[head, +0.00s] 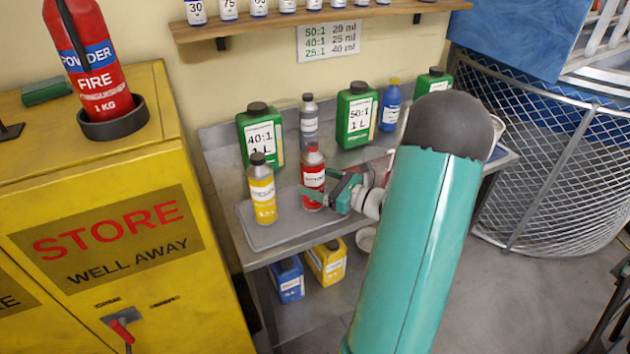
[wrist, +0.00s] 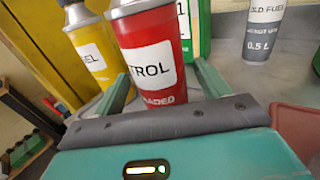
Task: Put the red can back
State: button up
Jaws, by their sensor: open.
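The fingers also show in the wrist view (wrist: 162,88). I cannot tell whether they touch the can. A yellow can (head: 262,190) stands on the same tray to the left, also in the wrist view (wrist: 92,52).
Behind stand green jugs (head: 262,138) (head: 355,117), a grey bottle (head: 309,124) and a blue bottle (head: 390,106). A yellow cabinet (head: 100,200) bounds the left, with a fire extinguisher (head: 92,60) on top. A lower shelf holds blue and yellow containers (head: 327,262).

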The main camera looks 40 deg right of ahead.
jog(key=v, duration=1)
jog(key=shift+s+d, duration=0.1)
jog(key=shift+s, duration=0.25)
jog(key=w+a+r+n+g+y, duration=0.1)
jog(key=a+r+n+g+y, duration=0.15)
jog(key=a+n+g, duration=0.7)
jog(key=w+a+r+n+g+y, duration=0.25)
jog(key=a+n, duration=0.25)
jog(key=a, duration=0.9)
jog(key=s+a+r+n+h, duration=0.8)
jog(key=a+n+h, duration=0.2)
jog(key=n, duration=0.8)
jog(key=shift+s+a+r, duration=0.2)
jog(key=shift+s+a, duration=0.15)
jog(key=shift+a, duration=0.3)
